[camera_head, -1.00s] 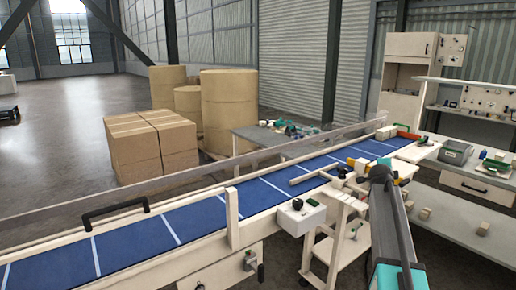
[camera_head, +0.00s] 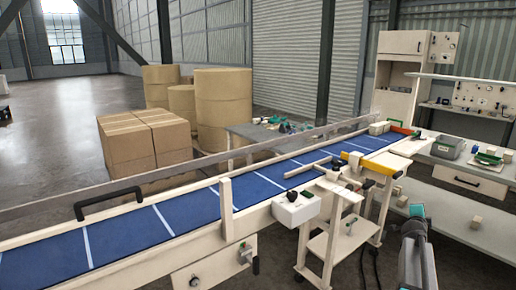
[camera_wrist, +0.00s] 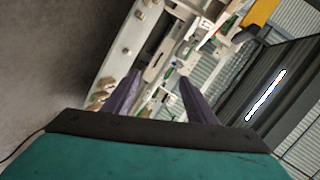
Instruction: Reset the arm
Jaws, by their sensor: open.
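My gripper (camera_wrist: 158,90) shows in the wrist view as two dark purple fingers set well apart, with nothing between them. The wrist view is strongly tilted, and beyond the fingers it shows pale benches and shelves with small items on them. In the head view, my arm is at the lower right, over the floor beside the conveyor (camera_head: 170,222). The fingers cannot be made out there.
A white cart (camera_head: 334,240) and a yellow-edged stand (camera_head: 378,163) are by the conveyor. A workbench (camera_head: 465,190) with a grey bin (camera_head: 447,147) is at right. Stacked cartons (camera_head: 145,145) and large kraft rolls (camera_head: 222,110) stand behind the belt. Open floor lies far left.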

